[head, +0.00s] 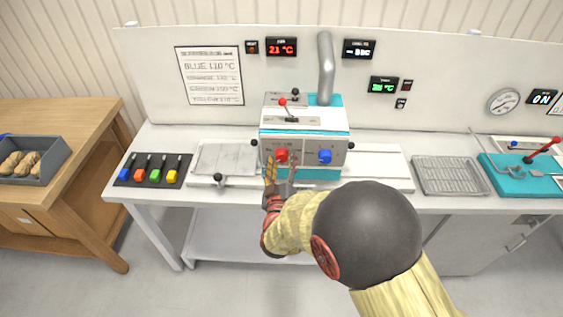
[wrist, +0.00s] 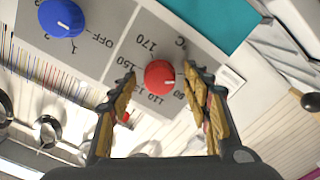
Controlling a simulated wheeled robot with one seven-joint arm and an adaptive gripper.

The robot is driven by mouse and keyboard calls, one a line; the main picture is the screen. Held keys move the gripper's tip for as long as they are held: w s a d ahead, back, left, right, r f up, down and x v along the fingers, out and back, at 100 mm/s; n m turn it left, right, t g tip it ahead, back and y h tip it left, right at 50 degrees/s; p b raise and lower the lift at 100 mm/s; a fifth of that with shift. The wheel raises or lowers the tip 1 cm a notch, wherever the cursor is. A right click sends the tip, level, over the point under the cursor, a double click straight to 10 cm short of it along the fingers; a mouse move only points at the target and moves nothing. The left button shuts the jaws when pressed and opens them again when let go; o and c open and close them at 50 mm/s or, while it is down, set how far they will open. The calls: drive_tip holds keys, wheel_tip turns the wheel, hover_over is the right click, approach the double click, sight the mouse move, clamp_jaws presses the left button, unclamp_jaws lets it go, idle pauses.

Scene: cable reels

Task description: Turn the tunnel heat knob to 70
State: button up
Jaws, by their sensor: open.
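The red knob (head: 282,154) is on the front of the grey and teal machine (head: 335,119), left of the blue knob (head: 325,156). In the wrist view the red knob (wrist: 159,74) sits on a dial plate with printed numbers, among them 170, 150 and 110, and a °C mark. Its pale pointer mark is toward the right side in that view, but the exact value is hard to read. My gripper (head: 281,169) is open in front of the red knob. In the wrist view its fingers (wrist: 160,85) are on either side of the knob; contact cannot be told.
The blue knob (wrist: 61,18) with an OFF mark is beside the dial. A red display (head: 282,47) on the back panel reads about 21 °C. A small black-knobbed lever (head: 219,179) stands left of the machine. A wire rack (head: 450,175) lies to the right.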

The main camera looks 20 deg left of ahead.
drive_tip(key=v, duration=1.2)
drive_tip(key=shift+f, duration=0.1)
drive_tip(key=s+a+f+g, duration=0.1)
drive_tip(key=s+f+g, duration=0.15)
drive_tip(key=f, duration=0.35)
drive_tip(key=s+a+f+g, duration=0.2)
drive_tip(key=f+g, duration=0.1)
drive_tip(key=f, duration=0.2)
drive_tip(key=s+f+m+g, duration=0.1)
drive_tip(key=s+f+g, duration=0.1)
drive_tip(key=s+g, duration=0.55)
drive_tip(key=s+d+r+m+h, duration=0.1)
drive_tip(key=s+d+r+m, duration=0.1)
drive_tip(key=d+r, duration=0.7)
drive_tip(key=s+d+r+m+h, duration=0.2)
drive_tip(key=d+r+m, duration=0.2)
drive_tip(key=d+r, duration=0.5)
drive_tip(key=s+d+r+m+t+h, duration=0.1)
drive_tip(key=d+r, duration=0.7)
drive_tip(key=d, duration=1.1)
drive_tip(key=shift+s+r+m, duration=0.4)
drive_tip(key=shift+s+m, duration=0.35)
drive_tip(key=shift+m, duration=0.15)
